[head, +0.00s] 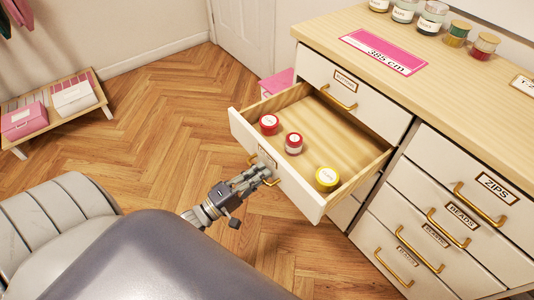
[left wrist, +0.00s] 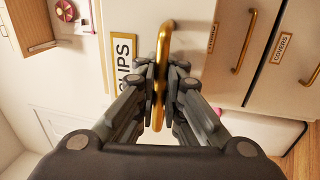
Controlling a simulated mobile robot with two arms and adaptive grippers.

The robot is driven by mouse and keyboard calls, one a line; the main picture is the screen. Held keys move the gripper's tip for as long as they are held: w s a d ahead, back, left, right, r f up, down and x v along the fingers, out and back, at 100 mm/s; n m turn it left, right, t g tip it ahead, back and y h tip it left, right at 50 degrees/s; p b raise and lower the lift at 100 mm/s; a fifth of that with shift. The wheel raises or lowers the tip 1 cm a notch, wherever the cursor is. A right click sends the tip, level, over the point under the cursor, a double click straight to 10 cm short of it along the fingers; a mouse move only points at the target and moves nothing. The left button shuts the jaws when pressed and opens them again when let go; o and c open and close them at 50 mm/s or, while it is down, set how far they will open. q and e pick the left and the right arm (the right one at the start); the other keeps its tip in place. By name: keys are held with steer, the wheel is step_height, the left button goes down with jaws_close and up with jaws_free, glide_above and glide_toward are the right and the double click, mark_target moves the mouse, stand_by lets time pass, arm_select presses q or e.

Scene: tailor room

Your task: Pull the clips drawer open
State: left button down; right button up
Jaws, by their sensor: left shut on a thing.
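The clips drawer (head: 340,141) stands pulled out from the cabinet, with its wooden inside in view. Two red-lidded jars (head: 269,124) and a yellow-lidded jar (head: 327,179) stand in it. My left gripper (head: 262,177) is at the drawer's front. In the left wrist view its fingers are shut on the brass drawer handle (left wrist: 162,65), one finger on each side. The drawer's label (left wrist: 122,62) shows the letters "LIPS", partly cut off. My right gripper is in neither view.
The cabinet (head: 445,145) has more closed drawers with brass handles, one labelled "ZIPS" (head: 492,189). Several jars (head: 432,18) stand on its top. A low wooden bench (head: 88,110) with boxes is at the left. The floor (head: 165,115) between is clear.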

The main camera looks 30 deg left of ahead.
arm_select(q)
steer(key=shift+s+a+f, duration=0.1)
steer(key=shift+s, duration=0.2)
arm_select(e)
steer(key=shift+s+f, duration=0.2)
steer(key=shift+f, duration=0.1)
arm_select(q)
steer(key=c, duration=2)
jaws_free()
steer(key=v, duration=1.2)
